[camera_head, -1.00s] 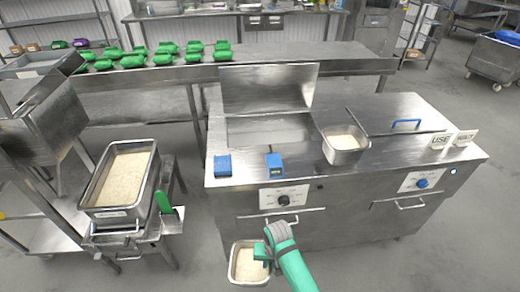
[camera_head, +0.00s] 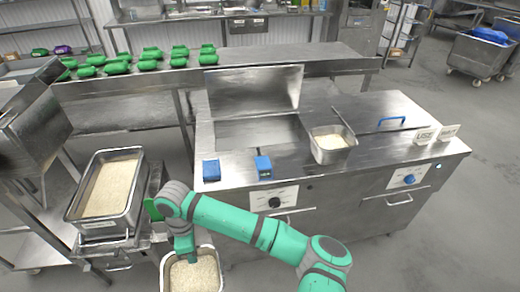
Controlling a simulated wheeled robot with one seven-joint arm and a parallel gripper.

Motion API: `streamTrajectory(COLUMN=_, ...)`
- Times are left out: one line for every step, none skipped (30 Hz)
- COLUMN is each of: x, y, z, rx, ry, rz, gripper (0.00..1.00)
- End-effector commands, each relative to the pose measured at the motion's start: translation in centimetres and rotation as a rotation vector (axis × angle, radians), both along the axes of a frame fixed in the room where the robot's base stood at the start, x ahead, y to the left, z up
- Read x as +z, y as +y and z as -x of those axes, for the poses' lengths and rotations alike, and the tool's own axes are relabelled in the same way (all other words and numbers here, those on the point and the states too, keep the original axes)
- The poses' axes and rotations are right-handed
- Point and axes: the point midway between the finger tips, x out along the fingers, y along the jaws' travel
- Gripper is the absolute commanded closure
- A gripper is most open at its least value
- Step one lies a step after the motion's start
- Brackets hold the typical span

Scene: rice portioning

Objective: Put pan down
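A metal pan of rice (camera_head: 208,253) is at the bottom middle, in front of the cooker and right of the cart with the large rice tray. My gripper (camera_head: 187,258) is at the pan's top edge, and the arm reaches in from the lower right. The fingers are too small and hidden to show whether they close on the rim, and the pan's underside is out of view. A second pan of rice (camera_head: 331,156) stands on the cooker top (camera_head: 290,172).
A large deep rice tray (camera_head: 83,218) sits on a metal cart at left. Two blue blocks (camera_head: 211,170) stand on the cooker's front edge. Small signs (camera_head: 424,135) stand at its right end. Several green packs (camera_head: 117,68) lie on the back counter.

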Motion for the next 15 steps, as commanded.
streamTrajectory(x=1.3, y=1.2, z=1.0, rx=0.119, ry=-0.001, rz=0.004, gripper=1.00)
streamTrajectory(x=2.0, y=1.8, z=1.5, rx=0.188, ry=0.000, rz=0.006, gripper=1.00)
streamTrajectory(x=2.9, y=2.6, z=2.4, rx=0.279, ry=0.004, rz=0.009, gripper=1.00)
streamTrajectory(x=3.5, y=3.1, z=3.1, rx=0.350, ry=0.008, rz=0.010, gripper=1.00)
streamTrajectory(x=4.2, y=3.6, z=3.7, rx=0.418, ry=0.009, rz=0.012, gripper=1.00)
streamTrajectory(x=5.0, y=4.3, z=4.7, rx=0.510, ry=0.012, rz=0.015, gripper=1.00)
streamTrajectory(x=5.6, y=4.7, z=5.3, rx=0.577, ry=0.015, rz=0.017, gripper=1.00)
streamTrajectory(x=6.1, y=5.1, z=6.0, rx=0.642, ry=0.017, rz=0.019, gripper=1.00)
streamTrajectory(x=6.8, y=5.6, z=6.9, rx=0.725, ry=0.020, rz=0.023, gripper=1.00)
streamTrajectory(x=7.3, y=5.9, z=7.5, rx=0.781, ry=0.022, rz=0.026, gripper=1.00)
streamTrajectory(x=7.7, y=6.1, z=8.0, rx=0.833, ry=0.023, rz=0.027, gripper=1.00)
streamTrajectory(x=8.3, y=6.4, z=8.7, rx=0.898, ry=0.027, rz=0.031, gripper=1.00)
streamTrajectory(x=8.6, y=6.6, z=9.2, rx=0.942, ry=0.026, rz=0.032, gripper=1.00)
streamTrajectory(x=9.0, y=6.8, z=9.6, rx=0.985, ry=0.028, rz=0.034, gripper=1.00)
streamTrajectory(x=9.4, y=7.0, z=10.2, rx=1.037, ry=0.030, rz=0.038, gripper=1.00)
